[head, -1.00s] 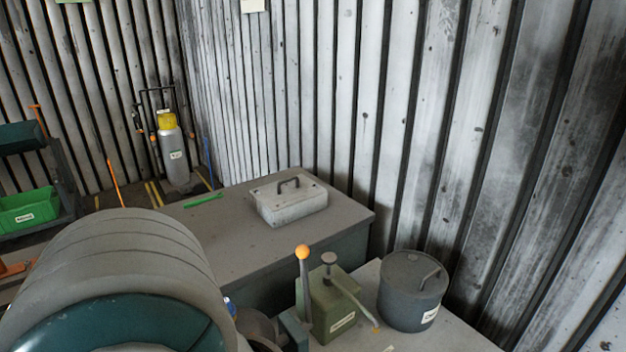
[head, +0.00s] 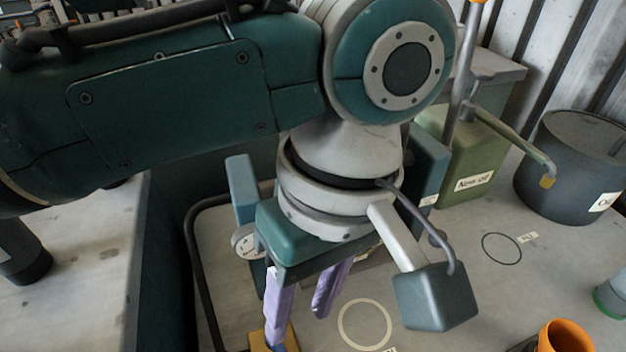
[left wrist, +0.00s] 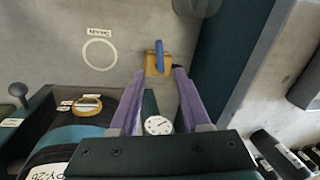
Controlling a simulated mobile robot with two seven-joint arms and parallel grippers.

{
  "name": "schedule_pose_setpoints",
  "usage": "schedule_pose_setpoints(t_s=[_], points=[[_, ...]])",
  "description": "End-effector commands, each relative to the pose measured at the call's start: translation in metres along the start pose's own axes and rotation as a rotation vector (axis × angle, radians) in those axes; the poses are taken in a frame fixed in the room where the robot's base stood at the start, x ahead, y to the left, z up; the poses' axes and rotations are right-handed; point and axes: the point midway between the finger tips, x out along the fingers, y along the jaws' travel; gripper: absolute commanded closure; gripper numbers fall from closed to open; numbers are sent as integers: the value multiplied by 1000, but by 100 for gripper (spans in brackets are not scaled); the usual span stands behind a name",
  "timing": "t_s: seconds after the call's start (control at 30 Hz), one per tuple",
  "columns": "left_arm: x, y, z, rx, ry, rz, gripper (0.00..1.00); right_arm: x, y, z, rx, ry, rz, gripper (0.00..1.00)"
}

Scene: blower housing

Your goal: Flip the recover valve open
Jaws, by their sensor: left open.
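A small brass-yellow valve (left wrist: 151,70) with a blue lever (left wrist: 159,52) shows at the upper middle of the left wrist view. I take it for the recover valve. My left gripper (left wrist: 158,76) is open, with its two purple fingertips close to the valve, one toward each side; I cannot tell whether they touch it. In the head view the left gripper (head: 299,322) points down over the grey bench, and part of the yellow valve (head: 258,338) shows behind a finger at the bottom edge. The lever is mostly hidden there. My right gripper is not in view.
A green box (head: 480,160) labelled "New oil" and a dark lidded can (head: 565,165) stand at the right. An orange cup (head: 566,338) is at the lower right. A round dial gauge (left wrist: 158,125) sits below the fingers. A pale ring (left wrist: 100,54) marks clear bench.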

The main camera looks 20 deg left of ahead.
Motion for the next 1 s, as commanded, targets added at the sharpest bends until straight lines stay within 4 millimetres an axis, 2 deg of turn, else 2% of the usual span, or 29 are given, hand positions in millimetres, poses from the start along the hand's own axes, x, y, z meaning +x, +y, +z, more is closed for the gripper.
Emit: schedule_pose_setpoints(t_s=[0.3, 0.5, 0.63, 0.9, 1.0], points=[[57, -1, 0, -1, 1, -4, 53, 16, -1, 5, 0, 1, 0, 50], [86, 0, 0, 0, 1, -1, 53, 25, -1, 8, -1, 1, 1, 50], [93, 0, 0, 0, 1, 0, 53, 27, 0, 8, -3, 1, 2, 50], [94, 0, 0, 1, 0, 1, 53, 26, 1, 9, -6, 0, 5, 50], [94, 0, 0, 1, 0, 1, 63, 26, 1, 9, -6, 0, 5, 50]])
